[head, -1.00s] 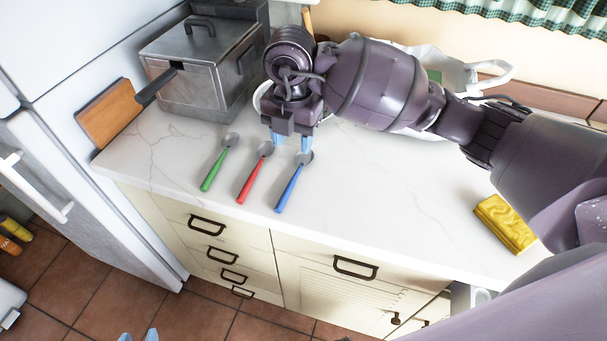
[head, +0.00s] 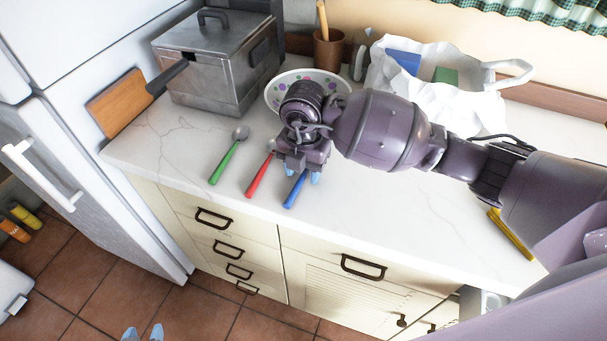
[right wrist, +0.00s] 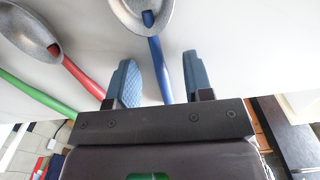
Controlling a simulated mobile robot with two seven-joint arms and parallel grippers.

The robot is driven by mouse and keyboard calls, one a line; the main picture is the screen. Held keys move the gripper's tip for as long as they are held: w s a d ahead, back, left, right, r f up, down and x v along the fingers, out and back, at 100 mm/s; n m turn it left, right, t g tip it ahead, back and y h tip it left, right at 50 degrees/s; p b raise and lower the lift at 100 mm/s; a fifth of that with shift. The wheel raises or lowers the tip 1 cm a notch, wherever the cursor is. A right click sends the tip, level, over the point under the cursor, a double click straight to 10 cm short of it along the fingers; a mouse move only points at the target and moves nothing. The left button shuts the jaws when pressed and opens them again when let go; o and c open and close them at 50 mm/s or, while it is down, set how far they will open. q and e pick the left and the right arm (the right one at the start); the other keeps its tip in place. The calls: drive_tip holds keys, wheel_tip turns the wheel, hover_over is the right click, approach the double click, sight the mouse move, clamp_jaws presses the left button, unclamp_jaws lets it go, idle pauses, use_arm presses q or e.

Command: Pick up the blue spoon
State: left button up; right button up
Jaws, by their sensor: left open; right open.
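The blue spoon (head: 293,191) lies on the white counter, its handle toward the front edge; its bowl is hidden behind my right gripper in the head view. My right gripper (head: 302,176) is over the spoon, pointing down, open. In the right wrist view the blue spoon's handle (right wrist: 161,64) shows in the gap between the two fingers of my right gripper (right wrist: 160,75), with its grey bowl beyond. I cannot tell whether the fingers touch it. My left gripper (head: 143,333) shows only its fingertips at the bottom edge, open and apart, over the floor.
A red spoon (head: 259,178) lies close left of the right gripper, and a green spoon (head: 226,165) further left. Behind stand a dotted bowl (head: 283,88), a metal fryer (head: 205,85) and a white bag (head: 450,103). A yellow sponge (head: 508,236) is partly hidden by my arm.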

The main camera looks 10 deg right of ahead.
drive_tip(key=shift+f, duration=0.1)
drive_tip(key=shift+c, duration=0.3)
clamp_jaws()
